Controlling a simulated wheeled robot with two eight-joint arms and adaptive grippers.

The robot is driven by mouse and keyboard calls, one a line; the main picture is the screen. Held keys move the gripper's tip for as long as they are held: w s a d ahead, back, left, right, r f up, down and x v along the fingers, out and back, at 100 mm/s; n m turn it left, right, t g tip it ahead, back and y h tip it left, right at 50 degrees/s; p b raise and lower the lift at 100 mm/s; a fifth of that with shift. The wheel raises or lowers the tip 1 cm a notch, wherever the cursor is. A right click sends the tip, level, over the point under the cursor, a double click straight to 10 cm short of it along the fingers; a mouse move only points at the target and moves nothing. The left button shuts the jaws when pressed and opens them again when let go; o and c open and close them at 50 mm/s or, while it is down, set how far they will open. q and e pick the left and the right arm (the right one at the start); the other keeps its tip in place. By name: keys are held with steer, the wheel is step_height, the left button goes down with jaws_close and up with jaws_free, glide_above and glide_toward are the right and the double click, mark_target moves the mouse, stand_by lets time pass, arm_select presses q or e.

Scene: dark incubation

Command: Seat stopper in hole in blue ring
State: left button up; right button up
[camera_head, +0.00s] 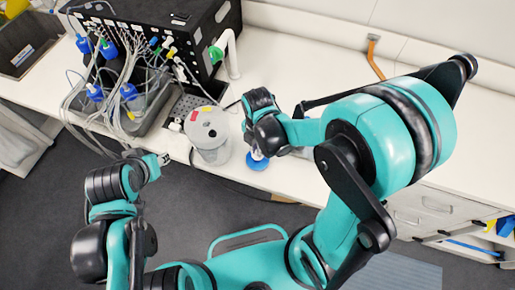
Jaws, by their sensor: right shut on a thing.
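A blue ring (258,163) lies near the front edge of the white bench, right of a grey canister. My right gripper (257,151) points down just above the ring and is shut on a small pale thing, which looks like the stopper. My fingers mostly hide it and the ring's hole, so I cannot tell whether the stopper touches the ring or is in the hole. My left gripper (164,158) is in front of the bench edge, left of the canister. It is too small to tell whether it is open or shut.
The grey lidded canister (211,153) stands close to the left of the ring. Behind it is a black instrument (190,35) with a pale bent pipe (232,62). Many tubes run to blue-capped bottles at the left. The bench (300,65) is clear at the back right.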

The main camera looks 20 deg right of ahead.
steer(key=shift+f+b, duration=1.45)
steer(key=shift+f, duration=0.05)
steer(key=o, duration=0.9)
steer(key=shift+r, duration=0.1)
steer(key=shift+c, duration=0.2)
step_height(320, 180, up, 12)
